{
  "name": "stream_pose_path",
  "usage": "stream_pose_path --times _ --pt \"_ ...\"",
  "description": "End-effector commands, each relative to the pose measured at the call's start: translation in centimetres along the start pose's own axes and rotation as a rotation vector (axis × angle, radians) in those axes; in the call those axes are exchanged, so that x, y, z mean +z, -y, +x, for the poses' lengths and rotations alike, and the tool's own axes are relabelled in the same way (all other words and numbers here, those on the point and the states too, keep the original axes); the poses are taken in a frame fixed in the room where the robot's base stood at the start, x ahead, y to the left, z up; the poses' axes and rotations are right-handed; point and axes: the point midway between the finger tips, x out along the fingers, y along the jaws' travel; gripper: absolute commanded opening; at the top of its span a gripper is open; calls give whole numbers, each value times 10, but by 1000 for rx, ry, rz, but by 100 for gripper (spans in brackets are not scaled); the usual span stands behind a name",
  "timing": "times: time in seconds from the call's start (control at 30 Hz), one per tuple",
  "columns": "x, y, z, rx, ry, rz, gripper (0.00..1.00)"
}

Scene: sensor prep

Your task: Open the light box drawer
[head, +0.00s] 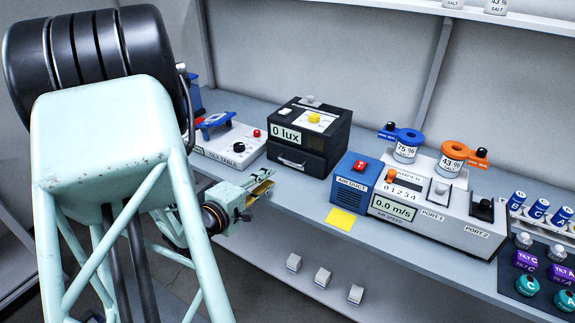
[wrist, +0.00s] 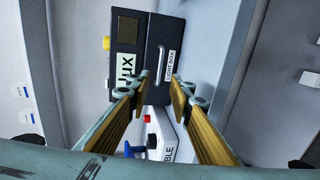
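The light box (head: 335,135) is a black box with a "0 lux" display, standing on the bench in the head view. Its drawer (head: 311,165) is in the lower front, looks closed, and has a pale bar handle (head: 291,162). In the wrist view the light box (wrist: 150,30) appears turned sideways, with the handle (wrist: 158,65) near the middle, beyond the fingertips. My gripper (head: 265,184) is in front of and below the drawer, apart from the handle. In the wrist view my gripper (wrist: 158,92) is open and empty, its fingers on either side of the handle's line.
The white tilt table (head: 225,145) stands left of the light box. The blue air duct unit (head: 353,183) stands close on its right, with a yellow note (head: 341,219) in front. Small white blocks (head: 323,277) sit on a lower shelf. Space before the drawer holds only my gripper.

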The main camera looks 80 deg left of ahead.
Motion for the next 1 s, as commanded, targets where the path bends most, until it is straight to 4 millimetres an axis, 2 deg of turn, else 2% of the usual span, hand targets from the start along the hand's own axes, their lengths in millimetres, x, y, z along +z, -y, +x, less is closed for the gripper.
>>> stream_pose_path --times 0.27,0.47,0.67,1.0 --pt "1 0 2 0 1 1 20" --pt "1 0 10 0 2 2 20" --pt "2 0 29 -1 3 2 20" --pt "2 0 73 -1 3 2 20"
